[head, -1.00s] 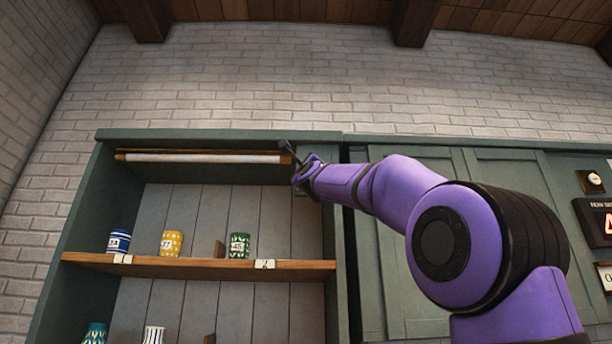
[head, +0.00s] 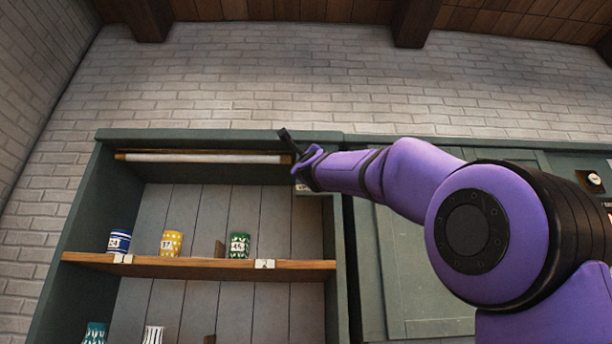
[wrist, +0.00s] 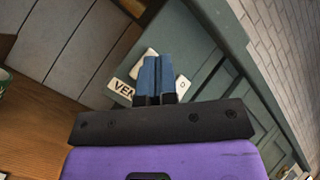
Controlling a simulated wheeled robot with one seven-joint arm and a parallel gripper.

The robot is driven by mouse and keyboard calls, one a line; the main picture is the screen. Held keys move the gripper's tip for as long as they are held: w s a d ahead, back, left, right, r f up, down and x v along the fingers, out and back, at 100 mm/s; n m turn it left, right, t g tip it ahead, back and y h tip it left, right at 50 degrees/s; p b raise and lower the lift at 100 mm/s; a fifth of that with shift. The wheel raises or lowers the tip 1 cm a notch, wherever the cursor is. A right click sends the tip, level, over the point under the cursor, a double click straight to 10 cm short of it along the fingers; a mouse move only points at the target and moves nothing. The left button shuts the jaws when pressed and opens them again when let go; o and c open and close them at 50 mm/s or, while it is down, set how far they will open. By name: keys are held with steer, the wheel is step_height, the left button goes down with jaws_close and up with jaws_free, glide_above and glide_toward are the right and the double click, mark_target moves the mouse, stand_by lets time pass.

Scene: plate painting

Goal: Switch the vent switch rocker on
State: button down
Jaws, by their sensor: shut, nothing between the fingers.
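In the wrist view, a pale label (wrist: 122,90) with the letters "VEN" and a "0" lies behind my fingers on the green cabinet frame. A pale piece just above it, likely the vent switch rocker (wrist: 146,55), is partly hidden by the fingers, so its on or off position cannot be told. My gripper (wrist: 158,60) has its blue fingers shut together with nothing between them, in front of this switch. In the head view my gripper (head: 285,135) is at the cabinet's upper right post, and a bit of the label (head: 302,188) shows below it. Contact cannot be told.
The green cabinet (head: 67,235) has a lit tube (head: 200,158) under its top, left of my gripper. Several patterned cups, including a yellow cup (head: 171,243) and a green cup (head: 239,245), stand on the wooden shelf (head: 200,266). A round dial (head: 594,178) is at far right.

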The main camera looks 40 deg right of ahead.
steer(key=shift+s+a+r, duration=0.15)
steer(key=shift+s+a, duration=0.5)
steer(key=shift+s, duration=0.3)
steer(key=s+a+f+n+g+y, duration=0.2)
steer(key=a+f+n+g+y, duration=0.3)
steer(key=f, duration=0.6)
steer(key=s+a+f+n+y, duration=0.1)
steer(key=a+f+n+y, duration=0.15)
steer(key=f+n, duration=0.6)
steer(key=s+a+f+n+g+y, duration=0.25)
steer(key=a+f+n, duration=0.2)
steer(key=f, duration=0.85)
steer(key=s+f+n+g, duration=0.3)
steer(key=s+f, duration=0.3)
steer(key=f, duration=0.4)
steer(key=s+f+n+g, duration=0.4)
steer(key=s+f, duration=0.3)
steer(key=f, duration=0.4)
steer(key=s+f+n+g, duration=0.3)
steer(key=s+f, duration=0.3)
steer(key=f, duration=0.4)
steer(key=shift+s+d+f+n, duration=0.2)
steer(key=shift+d+n, duration=0.1)
steer(key=shift+n, duration=0.1)
steer(key=shift+d+g, duration=0.15)
steer(key=shift+g, duration=0.1)
